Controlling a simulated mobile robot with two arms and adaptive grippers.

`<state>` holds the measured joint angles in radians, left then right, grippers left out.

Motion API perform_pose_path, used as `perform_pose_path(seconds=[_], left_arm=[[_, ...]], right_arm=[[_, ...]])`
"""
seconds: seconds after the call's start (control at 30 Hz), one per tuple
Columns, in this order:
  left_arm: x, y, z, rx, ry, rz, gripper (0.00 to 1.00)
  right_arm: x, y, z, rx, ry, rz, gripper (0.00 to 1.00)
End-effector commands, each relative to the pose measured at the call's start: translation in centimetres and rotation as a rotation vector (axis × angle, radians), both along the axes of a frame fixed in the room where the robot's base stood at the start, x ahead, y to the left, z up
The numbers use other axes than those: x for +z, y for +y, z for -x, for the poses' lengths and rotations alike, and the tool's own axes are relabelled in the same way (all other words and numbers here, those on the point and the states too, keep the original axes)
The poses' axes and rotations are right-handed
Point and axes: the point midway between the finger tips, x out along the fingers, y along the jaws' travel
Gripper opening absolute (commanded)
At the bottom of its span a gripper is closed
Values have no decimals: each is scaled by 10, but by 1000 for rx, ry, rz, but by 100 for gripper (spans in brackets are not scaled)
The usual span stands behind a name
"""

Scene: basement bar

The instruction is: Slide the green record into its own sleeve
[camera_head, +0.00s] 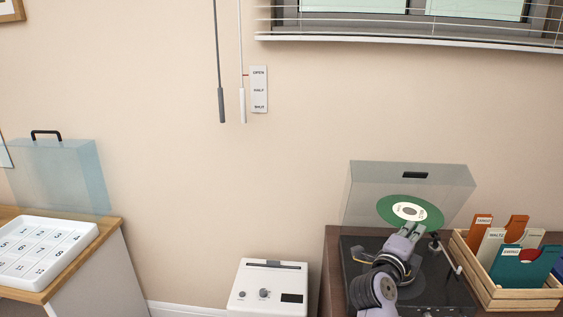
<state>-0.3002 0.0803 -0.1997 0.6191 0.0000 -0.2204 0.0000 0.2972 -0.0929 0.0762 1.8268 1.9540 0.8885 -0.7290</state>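The green record (410,211) with a white centre label is held up above the turntable (440,290), its face turned towards me, in front of the clear raised lid. My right gripper (412,230) is at its lower edge and looks shut on it; the fingers hide a bit of the rim. A teal-green sleeve (525,270) with a small label stands at the front of the wooden crate (518,298), to the right of the gripper. The print on its label is too small to read surely. My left gripper is not in view.
Orange and cream sleeves (489,245) stand behind the teal one in the crate. The turntable's raised lid (360,195) is behind the record, and its tonearm (447,256) is close to my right gripper. A white box with knobs (268,288) stands left of the turntable.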

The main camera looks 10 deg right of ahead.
Motion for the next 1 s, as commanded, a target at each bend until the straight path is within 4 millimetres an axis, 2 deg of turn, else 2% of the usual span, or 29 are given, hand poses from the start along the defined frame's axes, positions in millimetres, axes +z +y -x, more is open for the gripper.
perform_pose_path(seconds=[0.17, 0.27, 0.47, 0.7, 0.9, 1.0], left_arm=[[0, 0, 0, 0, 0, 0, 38], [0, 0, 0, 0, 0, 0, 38], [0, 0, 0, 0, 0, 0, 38], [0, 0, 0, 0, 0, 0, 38], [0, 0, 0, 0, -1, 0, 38], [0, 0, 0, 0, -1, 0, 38]], right_arm=[[-19, 13, 23, 70, 6, 1, 0], [-33, 29, 44, 148, 7, 3, 0], [-58, 72, 89, 338, 9, 2, 0], [-79, 132, 150, 586, 9, 1, 0], [-85, 176, 197, 759, 6, -2, 0], [-86, 190, 212, 813, 3, -3, 0]])
